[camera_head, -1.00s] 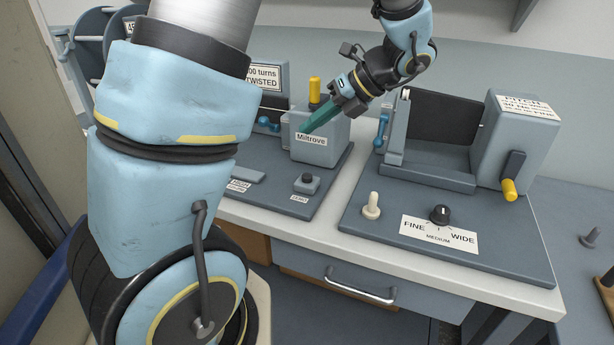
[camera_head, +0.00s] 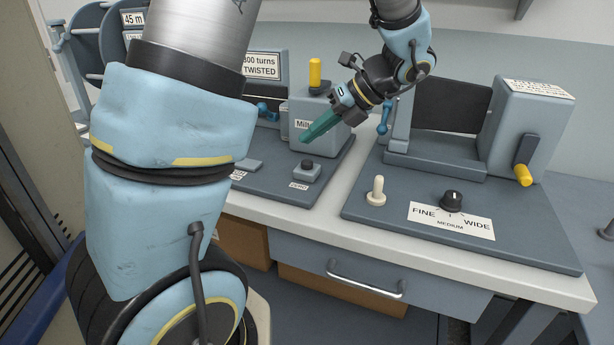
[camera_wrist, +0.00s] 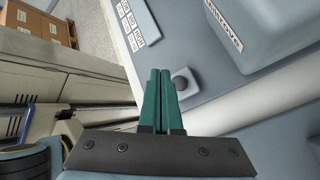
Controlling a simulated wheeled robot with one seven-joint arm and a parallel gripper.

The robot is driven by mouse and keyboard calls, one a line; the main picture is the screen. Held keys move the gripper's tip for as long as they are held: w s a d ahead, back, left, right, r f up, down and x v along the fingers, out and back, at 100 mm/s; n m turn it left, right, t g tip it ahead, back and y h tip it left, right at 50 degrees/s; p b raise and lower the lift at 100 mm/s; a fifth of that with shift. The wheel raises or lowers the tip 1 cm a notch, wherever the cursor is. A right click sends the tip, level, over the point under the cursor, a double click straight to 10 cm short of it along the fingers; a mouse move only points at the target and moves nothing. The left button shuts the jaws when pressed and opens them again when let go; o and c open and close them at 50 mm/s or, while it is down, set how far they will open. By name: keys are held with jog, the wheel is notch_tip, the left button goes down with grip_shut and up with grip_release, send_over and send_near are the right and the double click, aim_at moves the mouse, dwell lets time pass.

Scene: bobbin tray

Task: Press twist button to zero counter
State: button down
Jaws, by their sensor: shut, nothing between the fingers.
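The zero button is a small dark knob on a grey block (camera_head: 307,168) with a "ZERO" label in front of it, on the left machine's base plate. My gripper (camera_head: 306,141) is shut and empty. Its teal fingers point down-left, and their tips show just above the button in the head view, in front of the Miltrove box (camera_head: 330,150). In the wrist view the button (camera_wrist: 180,83) lies just right of the teal fingertips (camera_wrist: 160,72), partly hidden by them. I cannot tell the exact gap, but no contact shows.
The counter sign "TWISTED" (camera_head: 262,66) stands behind, partly hidden by my arm. A yellow-handled lever (camera_head: 315,75) rises from the Miltrove box. To the right are a cream toggle (camera_head: 376,191) and a FINE–WIDE dial (camera_head: 452,200). A drawer (camera_head: 370,275) sits below the bench edge.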

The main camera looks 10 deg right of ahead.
aim_at(312, 165)
jog(key=shift+f, duration=1.35)
jog(key=shift+f, duration=0.2)
dwell(0.9)
jog(key=shift+f, duration=0.2)
jog(key=shift+f, duration=0.5)
dwell(0.7)
dwell(0.3)
jog(key=shift+r+p, duration=1)
jog(key=shift+p, duration=0.35)
notch_tip(312, 165, up, 5)
jog(key=p, duration=0.5)
jog(key=shift+p, duration=0.35)
